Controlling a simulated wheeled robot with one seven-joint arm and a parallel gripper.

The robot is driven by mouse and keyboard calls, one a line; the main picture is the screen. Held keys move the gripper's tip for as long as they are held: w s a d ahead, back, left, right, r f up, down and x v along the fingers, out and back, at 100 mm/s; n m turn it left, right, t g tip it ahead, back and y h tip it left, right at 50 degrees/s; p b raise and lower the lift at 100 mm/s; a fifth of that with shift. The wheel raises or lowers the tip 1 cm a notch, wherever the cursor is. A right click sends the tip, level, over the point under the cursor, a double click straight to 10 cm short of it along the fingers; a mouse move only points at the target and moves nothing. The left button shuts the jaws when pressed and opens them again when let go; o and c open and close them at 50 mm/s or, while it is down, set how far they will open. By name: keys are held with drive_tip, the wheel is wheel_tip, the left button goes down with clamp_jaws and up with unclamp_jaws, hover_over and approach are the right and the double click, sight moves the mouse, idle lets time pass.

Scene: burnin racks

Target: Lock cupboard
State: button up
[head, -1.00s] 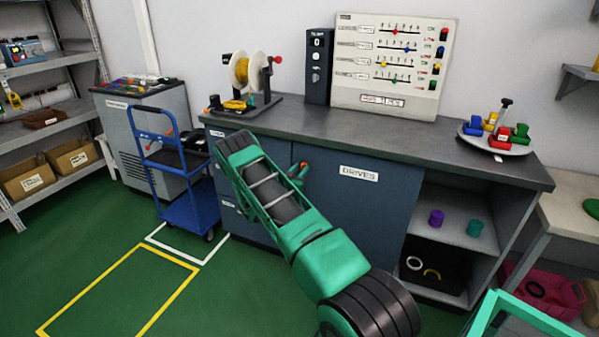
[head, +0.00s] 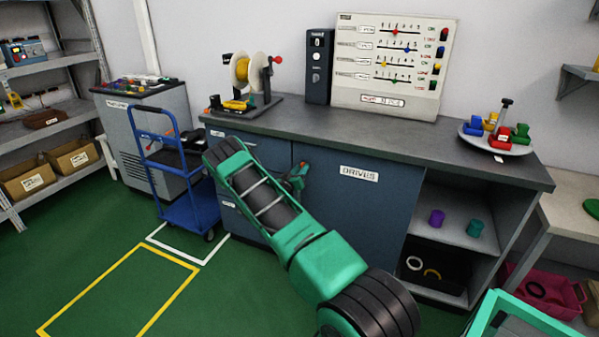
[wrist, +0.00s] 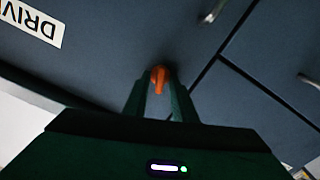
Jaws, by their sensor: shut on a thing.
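The cupboard is the dark blue door labelled DRIVES (head: 352,205) under the grey worktop; it looks closed. My gripper (head: 298,176) is at the upper left part of this door, partly hidden behind my arm. In the wrist view, my gripper (wrist: 160,92) is shut on a small orange key-like piece (wrist: 158,78) at the door face, near the seam with the drawers. The orange piece also shows as a small spot in the head view (head: 303,166). The fingers hide its lower part, and I cannot tell its exact turn. A metal handle (wrist: 214,12) is close by on the door.
Drawers (head: 228,187) stand left of the door and an open shelf bay (head: 455,212) right of it. A blue trolley (head: 188,214) stands at the left. A teal-edged frame (head: 490,315) is at the lower right. Green floor in front is mostly clear.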

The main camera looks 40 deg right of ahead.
drive_tip(key=n, duration=0.6)
drive_tip(key=w+n, duration=0.1)
drive_tip(key=n, duration=0.2)
drive_tip(key=shift+a+f, duration=0.15)
drive_tip(key=shift+a, duration=0.2)
drive_tip(key=shift+s+d+f+n, duration=0.1)
drive_tip(key=shift+s+n, duration=0.05)
drive_tip(key=shift+n, duration=1)
drive_tip(key=shift+s+d+f+n, duration=0.1)
drive_tip(key=shift+n, duration=1.05)
clamp_jaws()
drive_tip(key=shift+s, duration=0.15)
drive_tip(key=o, duration=0.7)
unclamp_jaws()
drive_tip(key=shift+c, duration=0.2)
drive_tip(key=shift+r, duration=0.1)
